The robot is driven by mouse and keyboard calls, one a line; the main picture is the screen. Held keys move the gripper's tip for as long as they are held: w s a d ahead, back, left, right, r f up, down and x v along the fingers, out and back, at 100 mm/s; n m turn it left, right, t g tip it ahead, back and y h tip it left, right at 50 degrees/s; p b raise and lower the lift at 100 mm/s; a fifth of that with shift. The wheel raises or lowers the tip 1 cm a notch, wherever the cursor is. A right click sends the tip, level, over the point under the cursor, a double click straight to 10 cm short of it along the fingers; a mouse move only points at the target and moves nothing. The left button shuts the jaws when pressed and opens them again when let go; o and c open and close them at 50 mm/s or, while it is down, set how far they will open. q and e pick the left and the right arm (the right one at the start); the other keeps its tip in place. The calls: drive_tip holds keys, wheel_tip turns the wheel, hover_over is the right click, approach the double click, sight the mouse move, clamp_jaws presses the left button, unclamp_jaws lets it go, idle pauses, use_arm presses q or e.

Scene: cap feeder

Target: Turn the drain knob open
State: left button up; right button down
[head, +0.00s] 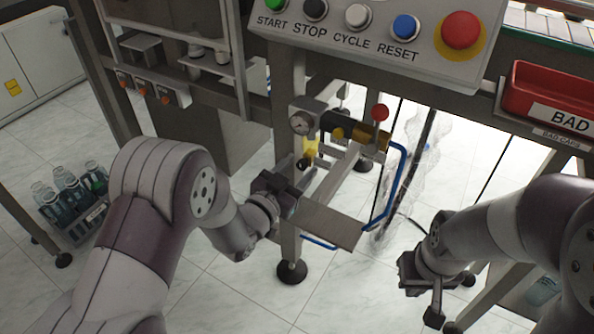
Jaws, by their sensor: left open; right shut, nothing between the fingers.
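A pressure gauge (301,122) sits on an air unit on the machine's leg. A yellow part (310,150) hangs below it, with a small dark piece at its lower end that looks like the drain knob; its turned position is too small to tell. My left gripper (306,169) is open, close beside the lower end of this yellow part. I cannot tell whether it touches; the gripper partly covers that spot. My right gripper (440,318) is shut and empty, low at the right, well away from the unit.
A red ball-topped lever (380,112) stands on a brass valve right of the gauge, with a blue hose (396,180) looping down. A metal plate (332,223) juts out below. The button panel (370,40) overhangs above. A red BAD bin (550,95) is at the right, a bottle crate (75,215) at the left.

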use_arm(q)
clamp_jaws()
drive_tip(key=shift+m, duration=0.4)
drive_tip(key=m, duration=0.3)
drive_tip(key=shift+m+b, duration=0.4)
drive_tip(key=m+b, duration=0.1)
drive_tip(key=m, duration=0.3)
drive_tip(key=shift+f, duration=0.1)
drive_tip(key=m+b, duration=0.2)
drive_tip(key=m, duration=0.2)
drive_tip(key=shift+m+y, duration=0.3)
drive_tip(key=shift+m, duration=0.1)
drive_tip(key=shift+m+b, duration=1.05)
drive_tip(key=shift+m, duration=0.85)
